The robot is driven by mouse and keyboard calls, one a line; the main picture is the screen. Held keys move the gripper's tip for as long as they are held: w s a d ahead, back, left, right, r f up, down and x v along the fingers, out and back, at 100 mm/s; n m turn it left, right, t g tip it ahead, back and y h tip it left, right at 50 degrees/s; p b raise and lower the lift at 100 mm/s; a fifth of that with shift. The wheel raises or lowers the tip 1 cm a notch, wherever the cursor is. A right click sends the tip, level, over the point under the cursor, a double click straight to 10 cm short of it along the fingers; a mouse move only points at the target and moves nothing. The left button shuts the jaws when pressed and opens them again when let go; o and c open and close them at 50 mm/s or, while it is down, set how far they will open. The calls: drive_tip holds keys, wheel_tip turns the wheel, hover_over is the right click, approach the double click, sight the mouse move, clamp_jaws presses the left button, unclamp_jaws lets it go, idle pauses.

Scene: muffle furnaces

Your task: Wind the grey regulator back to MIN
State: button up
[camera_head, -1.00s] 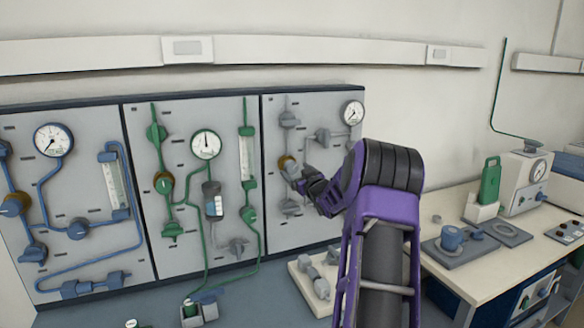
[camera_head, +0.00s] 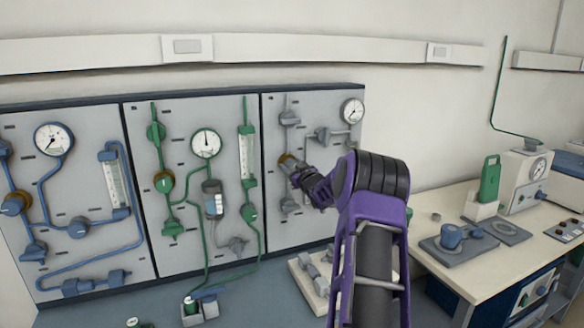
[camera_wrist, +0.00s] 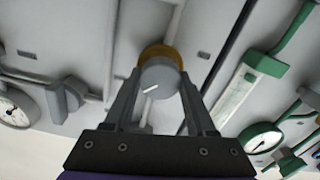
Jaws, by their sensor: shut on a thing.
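The grey regulator (camera_wrist: 160,80) is a round grey knob with a white pointer line and a brass-coloured collar (camera_wrist: 157,53) behind it, on the right-hand panel. In the head view only its brass collar (camera_head: 286,161) shows clearly; the knob is largely hidden by my gripper (camera_head: 297,170). In the wrist view my gripper (camera_wrist: 160,92) has one finger on each side of the knob and is shut on it. The white line runs aslant. No MIN mark can be read in either view.
The grey panel's gauge (camera_head: 352,111) is at its upper right. The green-piped panel (camera_head: 190,110) and blue-piped panel (camera_head: 90,110) stand to the left. A white tray (camera_head: 306,284) with grey fittings lies below my arm. A bench (camera_head: 470,275) with instruments is at right.

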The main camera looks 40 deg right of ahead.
drive_tip(key=c, duration=0.4)
drive_tip(key=shift+c, duration=0.2)
drive_tip(key=shift+f, duration=0.1)
